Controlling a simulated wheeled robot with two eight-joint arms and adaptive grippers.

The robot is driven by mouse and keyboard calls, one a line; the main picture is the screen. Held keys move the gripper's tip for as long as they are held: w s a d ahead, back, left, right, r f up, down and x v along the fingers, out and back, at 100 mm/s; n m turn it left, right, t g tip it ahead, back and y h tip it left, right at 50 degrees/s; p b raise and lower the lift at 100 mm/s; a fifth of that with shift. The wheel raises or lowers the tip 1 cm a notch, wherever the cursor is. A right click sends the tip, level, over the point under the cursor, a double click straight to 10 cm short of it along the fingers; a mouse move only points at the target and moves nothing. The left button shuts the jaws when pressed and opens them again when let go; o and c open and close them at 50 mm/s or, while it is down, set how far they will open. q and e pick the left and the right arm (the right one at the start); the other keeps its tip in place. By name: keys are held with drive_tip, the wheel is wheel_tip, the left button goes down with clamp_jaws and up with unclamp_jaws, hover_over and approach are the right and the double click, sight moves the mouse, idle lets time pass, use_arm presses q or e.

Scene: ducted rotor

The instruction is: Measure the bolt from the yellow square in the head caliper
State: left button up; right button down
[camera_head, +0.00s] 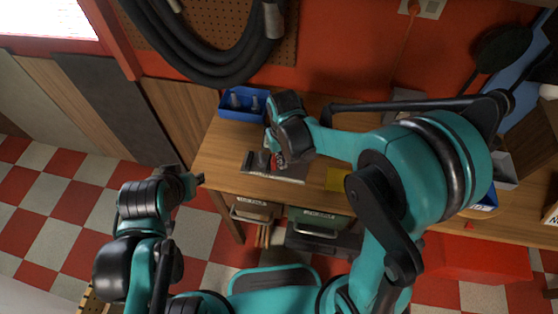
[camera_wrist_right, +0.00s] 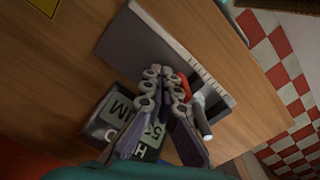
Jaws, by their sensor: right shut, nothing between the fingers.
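The caliper (camera_head: 291,179) lies on the wooden bench, a grey plate with dark parts at its left end. In the right wrist view its plate (camera_wrist_right: 150,48) runs diagonally, with a lettered display block (camera_wrist_right: 108,124) beside it. My right gripper (camera_wrist_right: 166,74) is shut and empty, its fingertips over the caliper. A pale grey bolt-like cylinder (camera_wrist_right: 202,116) lies beside the fingers at the caliper, near a red part; I cannot tell whether the jaws touch it. The yellow square (camera_head: 337,179) looks bare where visible. My left gripper (camera_head: 196,179) hangs off the bench's left edge; its fingers are unclear.
A blue bin (camera_head: 243,103) with grey upright pieces stands at the back left of the bench. Labelled drawers (camera_head: 318,220) hang under the front edge. A black hose (camera_head: 220,60) hangs on the pegboard. My right arm hides much of the bench's right side.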

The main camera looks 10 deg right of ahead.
drive_tip(key=shift+a, duration=0.1)
drive_tip(key=shift+w+a, duration=0.25)
drive_tip(key=shift+a, duration=0.4)
drive_tip(key=shift+w+a, duration=0.2)
drive_tip(key=shift+a, duration=0.45)
drive_tip(key=shift+d, duration=0.25)
drive_tip(key=shift+s+d, duration=0.15)
drive_tip(key=shift+d, duration=0.2)
drive_tip(key=shift+r+p, duration=2.8)
drive_tip(key=shift+r, duration=1.25)
